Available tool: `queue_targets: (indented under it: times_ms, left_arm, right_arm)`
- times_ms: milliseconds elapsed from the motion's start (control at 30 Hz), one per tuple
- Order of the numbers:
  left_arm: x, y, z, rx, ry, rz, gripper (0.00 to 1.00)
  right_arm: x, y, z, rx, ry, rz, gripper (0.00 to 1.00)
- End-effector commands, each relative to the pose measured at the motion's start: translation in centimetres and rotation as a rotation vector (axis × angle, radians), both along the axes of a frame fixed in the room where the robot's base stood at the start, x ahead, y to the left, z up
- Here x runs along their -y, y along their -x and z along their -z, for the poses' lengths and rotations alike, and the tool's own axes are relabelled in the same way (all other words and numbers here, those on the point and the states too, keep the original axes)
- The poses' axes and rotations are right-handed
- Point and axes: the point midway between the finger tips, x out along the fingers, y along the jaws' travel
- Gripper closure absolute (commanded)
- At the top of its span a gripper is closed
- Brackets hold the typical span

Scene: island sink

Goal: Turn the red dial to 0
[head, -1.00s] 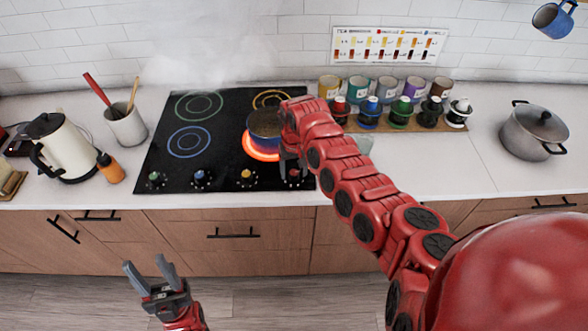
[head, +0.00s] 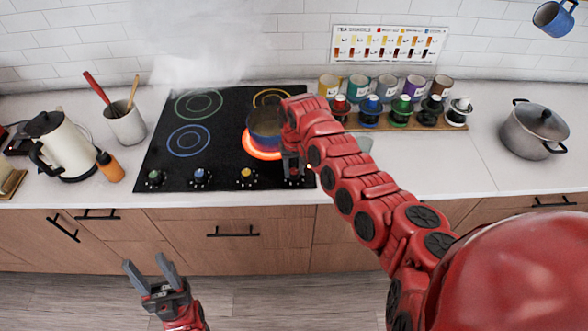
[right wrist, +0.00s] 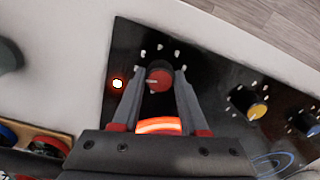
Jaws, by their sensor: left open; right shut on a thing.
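The red dial (right wrist: 158,77) is on the front right of the black cooktop (head: 165,155). In the right wrist view it sits between the two fingertips of my right gripper (right wrist: 160,78), which is shut on it. White marks ring the dial, and a small light (right wrist: 117,84) glows beside it. In the head view my right gripper (head: 293,176) largely hides the dial. My left gripper (head: 149,271) is open and empty, low in front of the cabinets.
Green, blue and yellow dials (head: 245,179) line the cooktop's front to the left. A white kettle (head: 65,145) and orange bottle (head: 110,167) stand at left.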

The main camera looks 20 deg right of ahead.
Motion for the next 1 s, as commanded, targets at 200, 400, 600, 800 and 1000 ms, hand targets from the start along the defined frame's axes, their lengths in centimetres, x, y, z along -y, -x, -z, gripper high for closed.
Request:
queue_targets:
  times_ms: [200, 400, 600, 800, 1000]
  left_arm:
    - [0.0, 0.0, 0.5, 0.0, 0.0, 0.0, 0.5]
    - [0.0, 0.0, 1.1, 0.0, 0.0, 0.0, 0.5]
    - [0.0, 0.0, 2.0, 0.0, 0.0, 0.0, 0.5]
    - [0.0, 0.0, 3.1, 0.0, 0.0, 0.0, 0.5]
    - [0.0, 0.0, 4.4, 0.0, 0.0, 0.0, 0.5]
  right_arm:
    - [0.1, -0.1, -0.1, 0.003, 0.001, -0.15, 1.0]
    - [0.1, 0.0, 0.1, -0.001, 0.002, -0.336, 1.0]
    - [0.2, -0.2, 0.1, 0.004, 0.004, -0.526, 1.0]
    - [0.1, -0.2, 0.1, 0.003, 0.004, -0.718, 1.0]
    - [0.1, 0.0, 0.3, 0.0, 0.002, -0.904, 1.0]
